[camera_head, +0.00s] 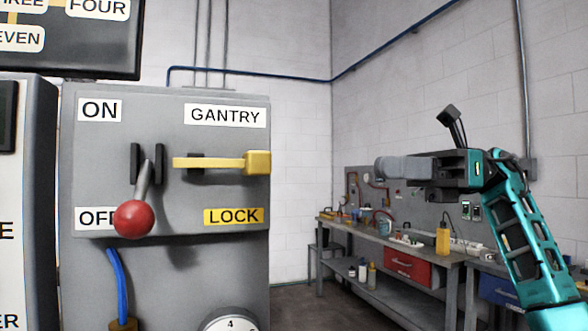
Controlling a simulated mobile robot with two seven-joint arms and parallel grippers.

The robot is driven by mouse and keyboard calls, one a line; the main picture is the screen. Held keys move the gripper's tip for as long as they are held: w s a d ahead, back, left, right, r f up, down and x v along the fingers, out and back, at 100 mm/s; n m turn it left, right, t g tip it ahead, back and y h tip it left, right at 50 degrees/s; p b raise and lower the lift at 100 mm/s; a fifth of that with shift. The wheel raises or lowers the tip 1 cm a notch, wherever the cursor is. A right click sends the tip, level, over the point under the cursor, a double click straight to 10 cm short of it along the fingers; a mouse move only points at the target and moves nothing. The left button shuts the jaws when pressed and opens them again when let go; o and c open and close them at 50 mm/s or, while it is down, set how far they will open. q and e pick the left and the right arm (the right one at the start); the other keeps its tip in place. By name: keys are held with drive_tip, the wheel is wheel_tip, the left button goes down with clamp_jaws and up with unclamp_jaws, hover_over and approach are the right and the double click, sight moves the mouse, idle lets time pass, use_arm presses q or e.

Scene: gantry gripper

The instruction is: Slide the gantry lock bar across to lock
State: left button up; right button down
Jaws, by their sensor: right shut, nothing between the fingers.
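The yellow gantry lock bar (215,163) lies level on the front of the grey gantry box (95,185). Its thick block end is at the right, near the box's right edge, and its thin end points left toward the lever slot. A lever with a red ball knob (134,218) hangs down beside the OFF label. The yellow LOCK label (233,216) is below the bar. My right gripper (384,169) is shut and empty, pointing left, well to the right of the bar and apart from it. My left gripper is not in view.
A workbench (352,229) with tools, bottles and a red drawer (408,266) stands behind my right arm. A dark sign (75,40) is at the upper left, a dial (230,322) below the box. Open space lies between the box and my right gripper.

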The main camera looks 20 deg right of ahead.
approach(271, 163)
drive_tip(key=a, duration=0.5)
drive_tip(key=shift+w+a+r, duration=0.25)
drive_tip(key=shift+w+a, duration=0.1)
drive_tip(key=shift+a, duration=0.55)
drive_tip(key=a, duration=0.4)
drive_tip(key=shift+s+a, duration=0.1)
drive_tip(key=shift+a, duration=0.15)
